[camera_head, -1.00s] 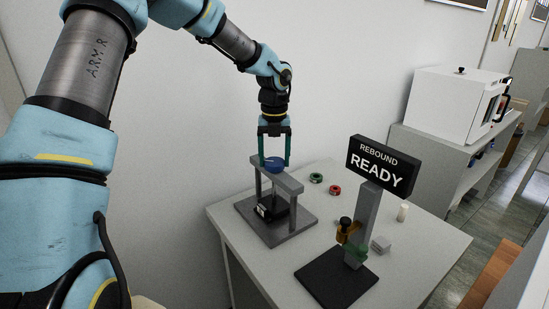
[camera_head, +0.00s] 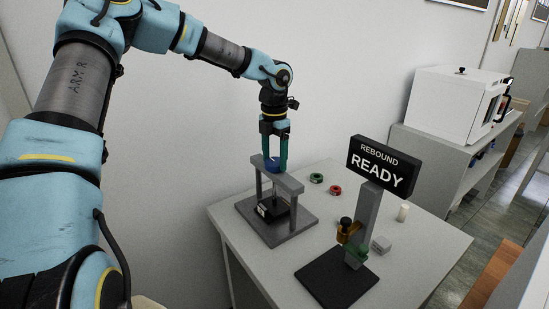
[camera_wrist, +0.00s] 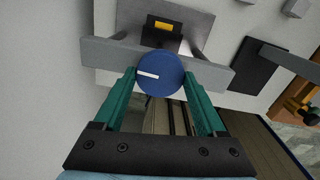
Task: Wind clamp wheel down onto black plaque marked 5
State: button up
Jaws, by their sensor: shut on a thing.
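The clamp wheel (camera_head: 273,166) is a blue disc on top of a grey press frame (camera_head: 290,185). In the wrist view the wheel (camera_wrist: 160,75) shows a white line pointing left. My gripper (camera_head: 275,167) has green fingers and comes down from above. It is shut on the wheel, one fingertip on each side of its rim. The black plaque (camera_head: 273,209) lies under the crossbar on the press base, with a pale label on its near side; I cannot read the number. In the wrist view a black block (camera_wrist: 152,36) with a yellow patch shows past the crossbar.
A black "REBOUND READY" sign (camera_head: 383,168) stands on a grey post to the right, over a black base (camera_head: 336,278). Green (camera_head: 316,178) and red (camera_head: 336,190) rings and a pale cylinder (camera_head: 403,212) lie on the white table (camera_head: 440,242). A wall is close behind.

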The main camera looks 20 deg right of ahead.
aim_at(274, 162)
jog(key=shift+m, duration=1.7)
jog(key=o, duration=1.3)
notch_tip(274, 162, up, 11)
jog(key=shift+f, duration=0.1)
